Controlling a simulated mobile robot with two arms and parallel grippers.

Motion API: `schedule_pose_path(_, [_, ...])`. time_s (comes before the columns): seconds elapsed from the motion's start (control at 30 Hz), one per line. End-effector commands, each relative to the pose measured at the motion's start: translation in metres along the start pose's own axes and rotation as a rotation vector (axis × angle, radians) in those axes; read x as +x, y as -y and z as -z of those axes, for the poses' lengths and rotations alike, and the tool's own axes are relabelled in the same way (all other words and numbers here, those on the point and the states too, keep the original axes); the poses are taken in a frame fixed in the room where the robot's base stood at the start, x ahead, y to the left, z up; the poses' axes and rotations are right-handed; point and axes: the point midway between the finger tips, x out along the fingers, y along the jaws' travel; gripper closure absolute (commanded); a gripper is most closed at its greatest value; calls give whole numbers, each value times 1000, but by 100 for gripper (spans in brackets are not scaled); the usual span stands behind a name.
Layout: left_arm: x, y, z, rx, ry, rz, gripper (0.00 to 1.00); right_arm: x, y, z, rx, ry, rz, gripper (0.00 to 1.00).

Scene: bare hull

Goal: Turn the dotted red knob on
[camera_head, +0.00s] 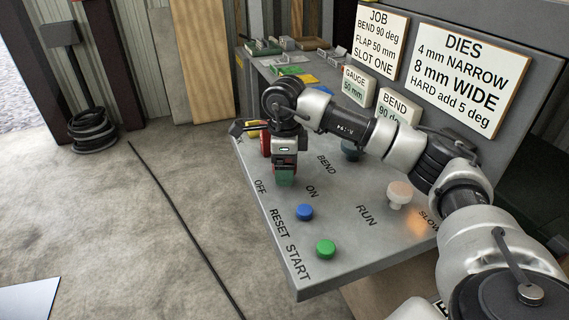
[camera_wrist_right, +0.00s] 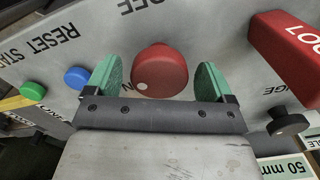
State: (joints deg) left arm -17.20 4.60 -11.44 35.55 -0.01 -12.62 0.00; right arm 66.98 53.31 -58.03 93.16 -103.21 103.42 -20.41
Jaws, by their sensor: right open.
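The red knob (camera_wrist_right: 160,68) with a white dot shows in the right wrist view, between my right gripper's two green finger pads. The dot is at its lower left edge, beside a partly hidden label of which an N shows. The OFF label (camera_wrist_right: 150,3) is at the top edge. My right gripper (camera_wrist_right: 158,80) is open around the knob, with a gap visible on both sides. In the head view my right gripper (camera_head: 285,178) points down at the grey panel (camera_head: 340,240) and hides the knob. My left gripper is not in view.
A blue button (camera_head: 305,212) and a green button (camera_head: 325,248) stand near the panel's front edge. A pale knob (camera_head: 399,192) is by RUN. A red block (camera_wrist_right: 290,50) and a dark knob (camera_wrist_right: 286,122) are right of the red knob in the wrist view.

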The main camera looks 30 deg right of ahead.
Motion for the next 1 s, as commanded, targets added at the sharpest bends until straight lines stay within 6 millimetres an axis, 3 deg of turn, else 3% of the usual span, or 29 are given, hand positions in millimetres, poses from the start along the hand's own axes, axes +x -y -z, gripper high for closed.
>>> schedule_pose_path(0.17, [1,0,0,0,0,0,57,-4,0,0,0,1,0,16])
schedule_pose_path(0.27, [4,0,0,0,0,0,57,-16,0,-1,0,2,2,16])
schedule_pose_path(0.7, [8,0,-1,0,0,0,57,-98,1,0,1,1,3,16])
schedule_pose_path(1.0, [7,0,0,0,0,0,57,-108,0,0,0,-1,-1,16])
